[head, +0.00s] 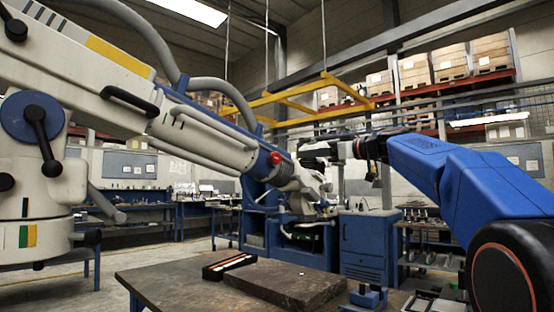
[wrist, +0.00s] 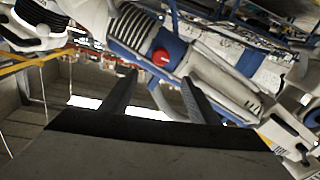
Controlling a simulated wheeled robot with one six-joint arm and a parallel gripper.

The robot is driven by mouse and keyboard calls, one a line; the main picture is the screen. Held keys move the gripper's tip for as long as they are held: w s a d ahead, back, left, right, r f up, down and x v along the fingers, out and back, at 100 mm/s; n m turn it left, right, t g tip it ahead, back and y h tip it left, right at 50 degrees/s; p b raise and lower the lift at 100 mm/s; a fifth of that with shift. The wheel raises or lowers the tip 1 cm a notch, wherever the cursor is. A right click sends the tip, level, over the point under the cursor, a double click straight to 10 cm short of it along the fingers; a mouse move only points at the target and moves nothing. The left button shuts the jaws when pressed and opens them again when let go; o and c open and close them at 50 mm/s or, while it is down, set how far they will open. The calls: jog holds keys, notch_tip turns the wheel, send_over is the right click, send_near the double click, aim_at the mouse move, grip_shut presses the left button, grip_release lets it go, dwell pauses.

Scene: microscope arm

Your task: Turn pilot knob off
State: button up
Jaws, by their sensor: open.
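A large white and blue microscope arm (head: 205,135) reaches in from the left. A red round knob (head: 275,157) sits on its blue section, and it also shows in the wrist view (wrist: 161,57). A blue round joint cover with a black lever knob (head: 38,125) is farther left. No label shows which one is the pilot knob. My gripper (head: 305,153) is open and empty, just right of the red knob in the head view. In the wrist view, the two dark fingers (wrist: 158,77) point towards the red knob, which appears between and just beyond their tips.
A dark worktable (head: 170,290) stands below, bearing a thick slab (head: 285,283) and a narrow black tray (head: 229,264). A blue cabinet (head: 365,240) and workbenches stand behind. Yellow frame bars (head: 300,90) and shelves of boxes (head: 450,62) are higher up.

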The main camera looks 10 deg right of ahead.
aim_at(278, 157)
jog(key=x, duration=1.6)
jog(key=shift+f, duration=0.15)
jog(key=c, duration=1)
